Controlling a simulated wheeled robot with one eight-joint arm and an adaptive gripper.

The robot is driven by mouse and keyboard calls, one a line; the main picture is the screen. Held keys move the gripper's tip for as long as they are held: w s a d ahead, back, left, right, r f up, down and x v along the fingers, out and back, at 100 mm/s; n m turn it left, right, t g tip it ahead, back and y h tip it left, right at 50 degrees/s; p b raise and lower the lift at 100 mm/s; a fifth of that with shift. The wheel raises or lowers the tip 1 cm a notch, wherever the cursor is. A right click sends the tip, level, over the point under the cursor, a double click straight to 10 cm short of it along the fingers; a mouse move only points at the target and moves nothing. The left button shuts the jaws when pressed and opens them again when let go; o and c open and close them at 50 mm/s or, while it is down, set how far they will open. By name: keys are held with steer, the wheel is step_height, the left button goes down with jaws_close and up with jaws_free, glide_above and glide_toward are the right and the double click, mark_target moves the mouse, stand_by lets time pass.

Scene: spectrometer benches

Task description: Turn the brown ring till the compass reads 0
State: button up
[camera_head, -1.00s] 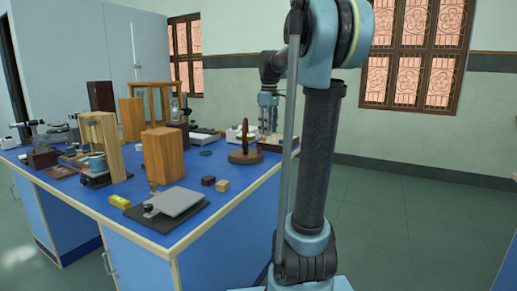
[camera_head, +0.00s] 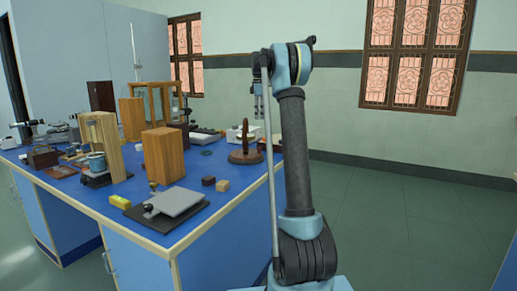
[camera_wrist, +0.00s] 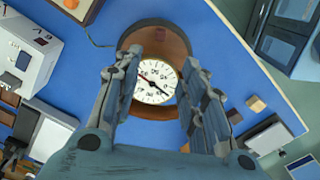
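The compass (camera_wrist: 153,88) has a round white dial with a dark needle lying from upper left to lower right; its figures are too small to read surely. In the head view the brown instrument (camera_head: 246,156) stands near the table's right edge, with an upright part on a round base. My gripper (camera_wrist: 160,62) is open and empty, one finger on each side of the dial from the wrist camera. In the head view it hangs above the instrument's right side (camera_head: 259,106).
The blue table (camera_head: 100,205) carries many things. A wooden block (camera_head: 163,156), a grey plate (camera_head: 175,202) and small blocks (camera_head: 222,185) stand nearer. A white device (camera_wrist: 28,58) is left in the wrist view. Open floor (camera_head: 400,210) lies right of the table.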

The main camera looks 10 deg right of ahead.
step_height(320, 180, down, 17)
steer(key=shift+f, duration=0.2)
stand_by(0.5)
steer(key=shift+c, duration=0.3)
